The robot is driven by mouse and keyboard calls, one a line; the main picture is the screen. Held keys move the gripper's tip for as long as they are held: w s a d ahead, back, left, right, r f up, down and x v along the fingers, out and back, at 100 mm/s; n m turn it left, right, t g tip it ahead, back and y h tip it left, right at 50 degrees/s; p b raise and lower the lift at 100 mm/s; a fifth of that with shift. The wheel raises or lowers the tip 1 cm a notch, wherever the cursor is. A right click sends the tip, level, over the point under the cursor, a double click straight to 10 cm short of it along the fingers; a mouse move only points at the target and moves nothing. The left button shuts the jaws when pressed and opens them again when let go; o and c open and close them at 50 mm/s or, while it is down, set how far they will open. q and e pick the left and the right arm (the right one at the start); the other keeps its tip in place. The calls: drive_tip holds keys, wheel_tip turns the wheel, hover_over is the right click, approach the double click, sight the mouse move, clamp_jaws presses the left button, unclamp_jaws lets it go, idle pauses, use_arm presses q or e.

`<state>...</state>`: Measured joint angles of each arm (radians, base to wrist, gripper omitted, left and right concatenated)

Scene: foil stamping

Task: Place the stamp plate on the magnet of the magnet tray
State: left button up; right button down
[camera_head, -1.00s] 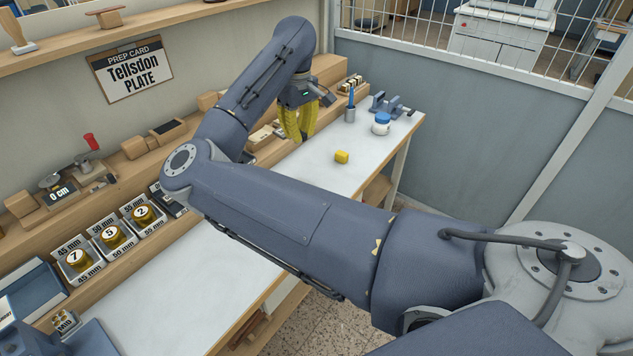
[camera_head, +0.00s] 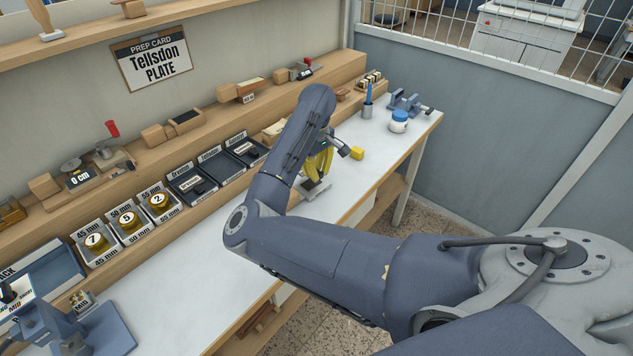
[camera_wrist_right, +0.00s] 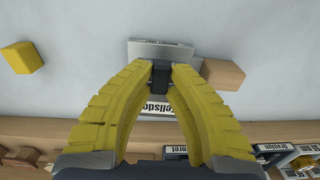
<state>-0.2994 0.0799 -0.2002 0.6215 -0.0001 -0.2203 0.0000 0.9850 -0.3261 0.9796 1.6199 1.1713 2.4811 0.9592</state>
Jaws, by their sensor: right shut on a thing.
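My right gripper (camera_head: 318,178) points down low over the white worktop. In the right wrist view its yellow fingers (camera_wrist_right: 160,68) close on a small dark block (camera_wrist_right: 160,76), apparently part of the stamp plate. A white strip lettered "Tellsdo" (camera_wrist_right: 155,107) shows between the fingers; whether it belongs to the held piece I cannot tell. A flat grey metal piece (camera_wrist_right: 145,50), likely the magnet tray, lies just beyond the fingertips and also shows under the gripper in the head view (camera_head: 314,189). Contact between block and grey piece is unclear. My left gripper is out of view.
A yellow cube (camera_head: 357,153) lies on the worktop (camera_head: 195,265). A wooden block (camera_wrist_right: 222,74) is close right of the fingertips.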

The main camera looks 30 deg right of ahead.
sight(317, 188)
drive_tip(key=shift+f, duration=2.15)
drive_tip(key=c, duration=1.4)
unclamp_jaws()
drive_tip(key=shift+f, duration=0.15)
drive_tip(key=shift+c, duration=0.2)
wheel_tip(317, 188, up, 12)
drive_tip(key=shift+r, duration=0.2)
